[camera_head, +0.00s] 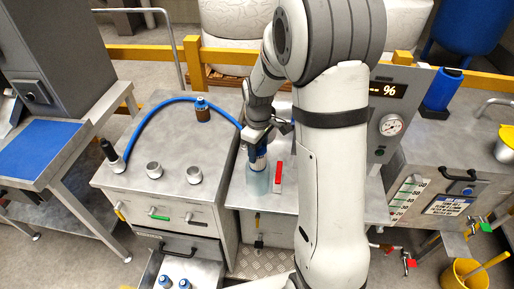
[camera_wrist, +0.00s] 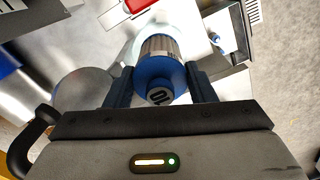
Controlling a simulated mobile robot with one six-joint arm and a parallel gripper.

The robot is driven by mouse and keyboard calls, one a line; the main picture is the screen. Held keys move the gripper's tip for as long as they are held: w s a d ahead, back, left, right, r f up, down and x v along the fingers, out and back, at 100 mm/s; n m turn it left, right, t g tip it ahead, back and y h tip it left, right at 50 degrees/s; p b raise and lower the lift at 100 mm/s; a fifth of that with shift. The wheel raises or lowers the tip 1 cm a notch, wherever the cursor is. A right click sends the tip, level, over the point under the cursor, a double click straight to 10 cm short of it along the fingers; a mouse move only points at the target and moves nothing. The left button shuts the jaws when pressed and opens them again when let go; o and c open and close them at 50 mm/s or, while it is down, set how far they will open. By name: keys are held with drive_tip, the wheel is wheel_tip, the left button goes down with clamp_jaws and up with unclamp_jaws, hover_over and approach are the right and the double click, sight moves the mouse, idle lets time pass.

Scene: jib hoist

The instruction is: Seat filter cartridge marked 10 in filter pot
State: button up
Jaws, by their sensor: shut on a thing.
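My gripper (camera_head: 259,138) is shut on a filter cartridge with a blue cap (camera_head: 258,150). In the wrist view the cartridge (camera_wrist: 157,76) sits between the two dark fingers (camera_wrist: 157,88). The clear, pale blue filter pot (camera_head: 257,183) stands on the metal bench directly below the cartridge. Its pale rim (camera_wrist: 132,48) shows behind the cartridge in the wrist view. I cannot tell how far the cartridge's lower end is inside the pot.
A red-and-white upright piece (camera_head: 278,177) stands just right of the pot. An open drawer (camera_head: 150,272) below holds blue-topped cartridges. A gauge panel (camera_head: 392,125) stands right of my arm.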

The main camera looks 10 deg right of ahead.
drive_tip(key=shift+f+b, duration=1.95)
drive_tip(key=shift+f, duration=0.65)
drive_tip(key=o, duration=1)
drive_tip(key=shift+r, duration=0.1)
drive_tip(key=shift+o, duration=0.2)
wheel_tip(320, 180, up, 7)
drive_tip(key=shift+r, duration=0.45)
drive_tip(key=shift+s+r, duration=0.25)
drive_tip(key=shift+s, duration=0.05)
drive_tip(key=s+r+m+t, duration=0.1)
drive_tip(key=s+r+m, duration=0.2)
drive_tip(key=s, duration=0.7)
drive_tip(key=s+r+m+t, duration=0.2)
drive_tip(key=s+r+m, duration=0.2)
drive_tip(key=s, duration=0.6)
drive_tip(key=shift+s+m, duration=0.15)
drive_tip(key=shift+m, duration=0.85)
